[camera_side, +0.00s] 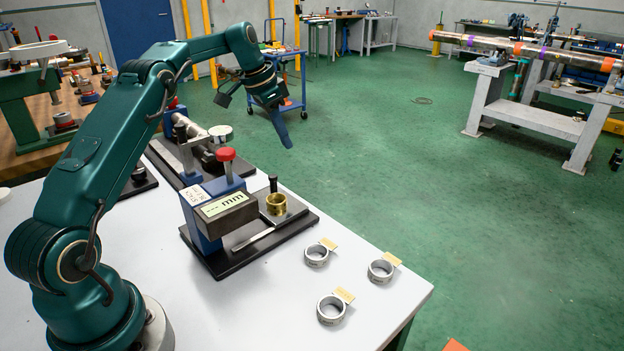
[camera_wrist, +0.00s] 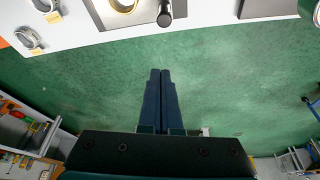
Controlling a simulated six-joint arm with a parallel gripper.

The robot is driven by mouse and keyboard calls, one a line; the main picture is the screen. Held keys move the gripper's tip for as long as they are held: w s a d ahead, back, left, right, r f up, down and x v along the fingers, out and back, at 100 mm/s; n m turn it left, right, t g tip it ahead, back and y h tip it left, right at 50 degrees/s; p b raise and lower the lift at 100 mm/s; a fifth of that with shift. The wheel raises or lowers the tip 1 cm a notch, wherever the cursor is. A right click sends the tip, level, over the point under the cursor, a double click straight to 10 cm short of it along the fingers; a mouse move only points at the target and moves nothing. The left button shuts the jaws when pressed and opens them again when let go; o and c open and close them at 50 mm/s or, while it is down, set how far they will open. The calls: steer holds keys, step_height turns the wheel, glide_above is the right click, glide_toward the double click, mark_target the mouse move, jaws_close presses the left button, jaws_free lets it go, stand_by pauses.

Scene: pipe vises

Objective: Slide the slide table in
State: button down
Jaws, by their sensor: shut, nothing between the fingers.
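A gauge (camera_side: 228,208) with a blue stand, a red knob and a display reading dashes and "mm" stands on a black base (camera_side: 222,268) on the white table. A brass ring (camera_side: 276,204) sits at its right, with a black upright post (camera_side: 273,184) behind it. I take the grey plate under the ring as the slide table; its edges are hard to make out. The ring (camera_wrist: 124,4) and post (camera_wrist: 165,14) show at the top of the wrist view. My gripper (camera_side: 288,143) is shut and empty, raised beyond the gauge. Its blue fingers (camera_wrist: 160,74) meet over green floor.
Three grey rings with tan tags, including one ring (camera_side: 332,309), lie on the table right of the gauge. Another fixture (camera_side: 196,150) on a black base stands behind it. Beyond the table edge is open green floor (camera_side: 480,220).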

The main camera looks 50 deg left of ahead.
mark_target(264, 196)
steer(key=shift+s+a+f, duration=0.1)
steer(key=shift+s+f, duration=0.1)
steer(key=shift+f, duration=1.1)
steer(key=shift+s+f, duration=0.2)
steer(key=shift+f, duration=1.05)
steer(key=shift+s+a+f, duration=0.1)
steer(key=shift+s+f, duration=0.1)
steer(key=shift+f, duration=1.1)
steer(key=shift+s, duration=0.1)
steer(key=shift+s, duration=3.4)
steer(key=shift+w, duration=0.1)
